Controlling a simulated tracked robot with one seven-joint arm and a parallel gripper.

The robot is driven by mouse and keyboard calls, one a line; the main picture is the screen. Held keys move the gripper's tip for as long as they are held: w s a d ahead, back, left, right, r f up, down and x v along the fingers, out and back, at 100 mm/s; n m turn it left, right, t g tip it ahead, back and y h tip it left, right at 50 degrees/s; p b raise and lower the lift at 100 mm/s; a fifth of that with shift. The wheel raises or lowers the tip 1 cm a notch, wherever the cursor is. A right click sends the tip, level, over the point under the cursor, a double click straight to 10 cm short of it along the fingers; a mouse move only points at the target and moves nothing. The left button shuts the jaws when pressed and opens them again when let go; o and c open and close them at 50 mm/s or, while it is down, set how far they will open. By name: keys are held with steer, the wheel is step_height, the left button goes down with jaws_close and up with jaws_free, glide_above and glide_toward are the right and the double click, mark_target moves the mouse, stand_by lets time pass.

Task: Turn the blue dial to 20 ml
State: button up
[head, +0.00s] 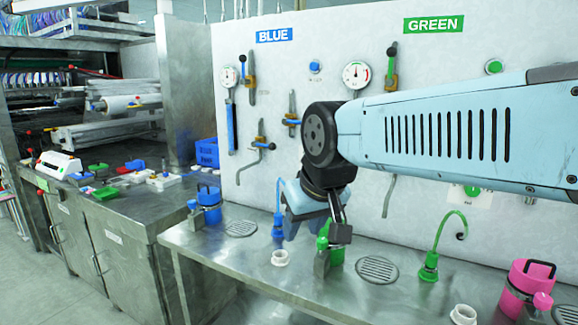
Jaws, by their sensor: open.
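A small round blue knob (315,67) is on the white wall panel, right of and below the BLUE sign (274,35). I cannot tell whether it is the dial, and no ml marks are readable on it. My gripper (318,232) is open, pointing down over the steel bench in front of the panel, well below that knob. It looks empty and partly covers the panel and bench behind it. A white plate with a green knob (472,190) shows below my arm on the green side. Any matching blue plate may be hidden behind my gripper.
Gauges (356,74) and levers (390,68) stick out of the panel. My arm crosses the right side.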

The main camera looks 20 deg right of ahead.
steer(key=shift+d, duration=0.2)
steer(key=shift+o, duration=1.3)
steer(key=shift+w, duration=0.35)
steer(key=shift+o, duration=1.3)
steer(key=w+a+r+m+t+y, duration=0.1)
steer(key=w+t, duration=0.3)
steer(key=w, duration=1.1)
steer(key=shift+w+a+r, duration=0.25)
steer(key=shift+a+r, duration=0.15)
steer(key=shift+r, duration=0.25)
steer(key=w+d+f+m+t+h, duration=0.1)
steer(key=w+d+m+t+h, duration=0.2)
steer(key=w, duration=0.6)
steer(key=w+d+f+m+t+h, duration=0.1)
steer(key=w+d+m+t+h, duration=0.3)
steer(key=w, duration=0.6)
steer(key=w+d+f+m+g+h, duration=0.2)
steer(key=d+f+m+g+h, duration=0.3)
steer(key=d+h, duration=0.4)
steer(key=f+x, duration=0.2)
steer(key=x, duration=1.2)
steer(key=shift+s+d+n+g+y, duration=0.25)
steer(key=shift+n+g+y, duration=0.05)
steer(key=shift+g, duration=0.1)
steer(key=shift+f, duration=0.1)
steer(key=shift+c, duration=0.2)
steer(key=c, duration=1)
